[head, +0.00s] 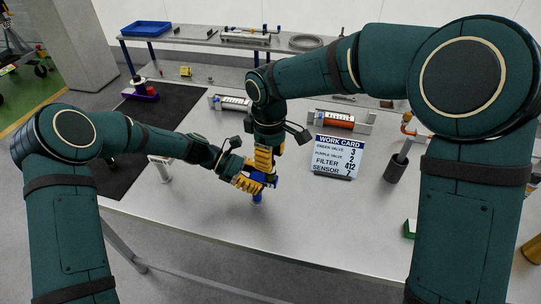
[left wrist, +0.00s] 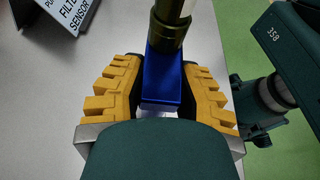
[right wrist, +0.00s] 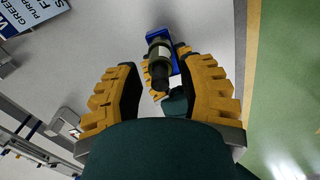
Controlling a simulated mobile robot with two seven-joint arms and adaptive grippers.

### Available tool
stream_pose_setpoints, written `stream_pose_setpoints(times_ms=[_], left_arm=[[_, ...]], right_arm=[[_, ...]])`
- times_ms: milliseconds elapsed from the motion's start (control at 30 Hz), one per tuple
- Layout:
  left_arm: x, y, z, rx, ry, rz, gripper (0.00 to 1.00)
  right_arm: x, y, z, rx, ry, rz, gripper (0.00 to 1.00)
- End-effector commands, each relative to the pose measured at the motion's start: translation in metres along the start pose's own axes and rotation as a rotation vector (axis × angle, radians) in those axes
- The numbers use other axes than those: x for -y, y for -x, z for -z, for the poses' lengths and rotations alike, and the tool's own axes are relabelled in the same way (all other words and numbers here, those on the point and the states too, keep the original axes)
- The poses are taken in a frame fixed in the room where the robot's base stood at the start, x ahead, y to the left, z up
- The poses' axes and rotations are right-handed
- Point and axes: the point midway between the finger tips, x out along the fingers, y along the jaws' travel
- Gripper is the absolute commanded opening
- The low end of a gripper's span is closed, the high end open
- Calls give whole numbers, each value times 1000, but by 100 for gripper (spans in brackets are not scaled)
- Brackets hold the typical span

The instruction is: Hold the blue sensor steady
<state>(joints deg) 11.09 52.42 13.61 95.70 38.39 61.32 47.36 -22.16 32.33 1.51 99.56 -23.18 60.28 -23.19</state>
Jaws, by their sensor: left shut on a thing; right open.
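The blue sensor (head: 257,198) is held above the table in the head view, mostly hidden by the grippers. In the left wrist view its blue block (left wrist: 162,82) sits between the yellow fingers of my left gripper (left wrist: 160,72), which is shut on it. An olive cylinder (left wrist: 171,30) extends from the block. In the right wrist view the blue block (right wrist: 157,36) and the dark-ended cylinder (right wrist: 158,62) lie ahead, between the spread fingers of my right gripper (right wrist: 163,68). The right gripper is open, above the left in the head view (head: 265,158), with gaps beside the cylinder.
A work card (head: 337,156) stands on the table (head: 230,235) to the right. A dark cup (head: 396,168) stands farther right. A white stand (head: 160,167) is at the left, beside a black mat (head: 180,103). The front of the table is clear.

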Motion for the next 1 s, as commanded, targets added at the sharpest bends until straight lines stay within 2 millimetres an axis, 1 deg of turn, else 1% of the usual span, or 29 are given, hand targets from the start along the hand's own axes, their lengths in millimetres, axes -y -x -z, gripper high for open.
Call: stream_pose_setpoints(times_ms=[167, 500, 600, 700, 800, 1000], left_arm=[[0, 0, 2, -2, 2, 0, 0], [0, 0, 2, -2, 2, 0, 0], [0, 0, 2, -2, 2, 0, 0], [0, 0, 2, -2, 2, 0, 0], [0, 0, 2, -2, 2, 0, 0], [0, 0, 2, -2, 2, 0, 0]], right_arm=[[0, 17, 1, -4, 0, -2, 39], [0, 85, 1, -5, 0, -3, 39], [0, 100, 0, -4, 0, -2, 39], [0, 111, 0, -3, 0, -1, 39], [0, 117, 0, -1, 0, 0, 39], [0, 120, 0, 0, 0, 0, 39]])
